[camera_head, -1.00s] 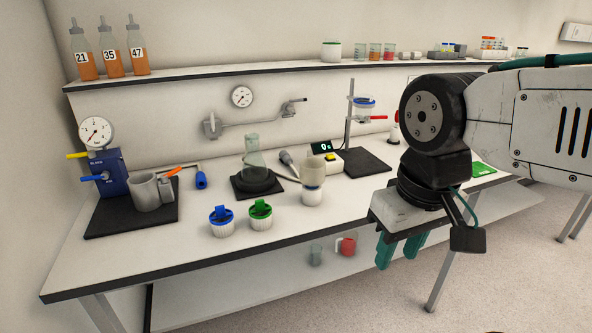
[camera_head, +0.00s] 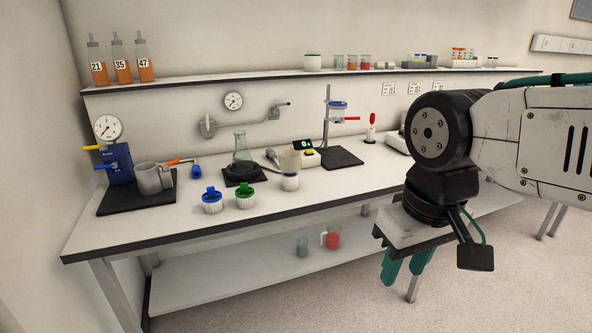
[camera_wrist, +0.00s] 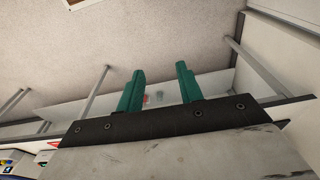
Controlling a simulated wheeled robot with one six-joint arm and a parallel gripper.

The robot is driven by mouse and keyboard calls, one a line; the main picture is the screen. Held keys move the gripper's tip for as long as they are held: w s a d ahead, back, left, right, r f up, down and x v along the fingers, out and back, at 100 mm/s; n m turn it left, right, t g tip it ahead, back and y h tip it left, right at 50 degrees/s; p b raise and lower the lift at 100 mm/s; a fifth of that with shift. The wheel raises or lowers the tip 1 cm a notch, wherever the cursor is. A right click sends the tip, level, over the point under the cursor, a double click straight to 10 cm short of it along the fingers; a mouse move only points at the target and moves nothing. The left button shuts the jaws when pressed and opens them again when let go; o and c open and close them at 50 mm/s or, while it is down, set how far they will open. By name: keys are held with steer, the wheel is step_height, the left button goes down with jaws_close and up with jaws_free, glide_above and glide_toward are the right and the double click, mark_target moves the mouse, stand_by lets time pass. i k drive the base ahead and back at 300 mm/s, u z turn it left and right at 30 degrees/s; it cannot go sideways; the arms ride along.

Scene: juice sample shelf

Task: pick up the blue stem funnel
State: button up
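A small blue-rimmed piece (camera_head: 338,103), which looks like the blue stem funnel, sits in the ring of a retort stand (camera_head: 326,125) at the back of the bench. It is small in the head view, and I cannot make out its stem. My gripper (camera_head: 402,268) hangs in front of the bench's right part, well apart from the stand, with its teal fingers pointing down. In the wrist view my gripper (camera_wrist: 160,72) has its fingers spread with nothing between them. The funnel does not show clearly in the wrist view.
The bench's front middle is clear.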

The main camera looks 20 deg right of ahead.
mark_target(290, 160)
steer(key=z, duration=0.35)
steer(key=i, duration=1.2)
steer(key=z, duration=0.15)
